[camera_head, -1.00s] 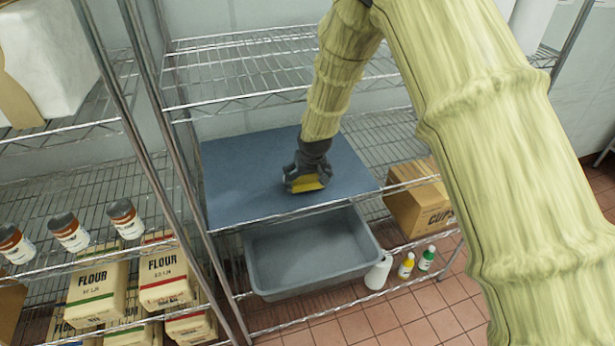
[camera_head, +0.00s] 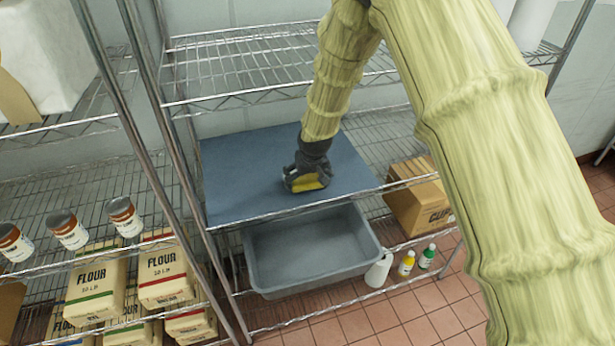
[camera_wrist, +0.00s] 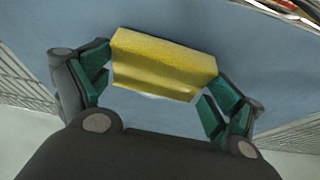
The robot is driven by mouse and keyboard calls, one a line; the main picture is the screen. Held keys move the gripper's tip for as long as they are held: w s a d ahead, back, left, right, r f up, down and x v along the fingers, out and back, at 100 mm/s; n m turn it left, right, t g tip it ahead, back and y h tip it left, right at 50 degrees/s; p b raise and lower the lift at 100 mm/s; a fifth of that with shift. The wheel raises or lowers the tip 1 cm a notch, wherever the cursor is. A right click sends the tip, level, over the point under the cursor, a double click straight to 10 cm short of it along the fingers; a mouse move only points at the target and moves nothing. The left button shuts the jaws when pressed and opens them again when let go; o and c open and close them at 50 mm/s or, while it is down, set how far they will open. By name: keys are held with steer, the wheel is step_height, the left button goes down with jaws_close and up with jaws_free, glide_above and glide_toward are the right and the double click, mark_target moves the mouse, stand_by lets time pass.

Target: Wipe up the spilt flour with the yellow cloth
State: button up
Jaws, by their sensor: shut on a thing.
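The yellow cloth (camera_wrist: 162,66) is a folded block held between the green-padded fingers of my gripper (camera_wrist: 158,88) in the wrist view. In the head view my gripper (camera_head: 306,183) is low over the blue mat (camera_head: 240,185) on the middle shelf, near its front edge. The cloth (camera_head: 311,184) shows at the fingertips. It is at or just above the mat; I cannot tell whether it touches. No spilt flour can be made out on the visible blue surface; the area under the cloth and gripper is hidden.
A grey tub (camera_head: 310,255) stands below the mat. A cardboard box (camera_head: 418,200) and small bottles (camera_head: 407,263) are to the right. Flour bags (camera_head: 95,285) and cans (camera_head: 68,230) fill the left rack. A wire shelf (camera_head: 270,70) lies above, behind my arm.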

steer(key=shift+f, duration=0.45)
steer(key=shift+w+a+f+b, duration=0.1)
steer(key=shift+w+a+b, duration=0.25)
steer(key=shift+w, duration=0.6)
steer(key=shift+w+a+b, duration=0.3)
steer(key=shift+w+b, duration=0.1)
steer(key=shift+w, duration=0.6)
steer(key=shift+w+a+f+b, duration=0.1)
steer(key=shift+w+a+b, duration=0.25)
steer(key=shift+w, duration=0.6)
steer(key=shift+w+r, duration=0.25)
steer(key=shift+w, duration=0.05)
steer(key=shift+w, duration=0.1)
